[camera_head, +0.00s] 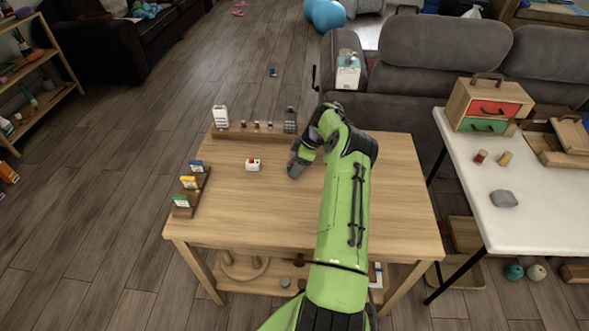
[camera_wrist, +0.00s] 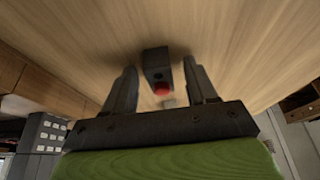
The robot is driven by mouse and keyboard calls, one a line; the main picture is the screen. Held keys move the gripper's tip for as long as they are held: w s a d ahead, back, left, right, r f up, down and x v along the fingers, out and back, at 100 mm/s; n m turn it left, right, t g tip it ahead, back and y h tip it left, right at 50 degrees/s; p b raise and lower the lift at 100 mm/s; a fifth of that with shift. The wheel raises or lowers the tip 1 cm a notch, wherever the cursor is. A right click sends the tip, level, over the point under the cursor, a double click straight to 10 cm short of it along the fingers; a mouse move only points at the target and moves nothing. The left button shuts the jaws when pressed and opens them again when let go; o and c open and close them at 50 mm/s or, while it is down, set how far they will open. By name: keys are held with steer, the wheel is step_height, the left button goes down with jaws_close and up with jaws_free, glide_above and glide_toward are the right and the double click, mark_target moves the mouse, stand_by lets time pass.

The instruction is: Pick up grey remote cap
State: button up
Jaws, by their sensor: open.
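A small dark grey block (camera_wrist: 157,62), which looks like the grey remote cap, sits on the wooden table in the wrist view. My gripper (camera_wrist: 160,68) is open, with one finger on each side of the block and a visible gap to each. A small red spot and a pale bit show just below the block; I cannot tell what they belong to. In the head view my gripper (camera_head: 294,170) is low over the middle of the table (camera_head: 240,220). The cap cannot be made out there apart from my dark fingers.
A wooden rack (camera_head: 250,134) with several small items runs along the back, with a grey keypad-like block (camera_head: 290,119). Three coloured cards stand on the left edge. The table's front left is clear.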

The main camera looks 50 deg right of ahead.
steer(key=c, duration=1)
steer(key=shift+c, duration=0.2)
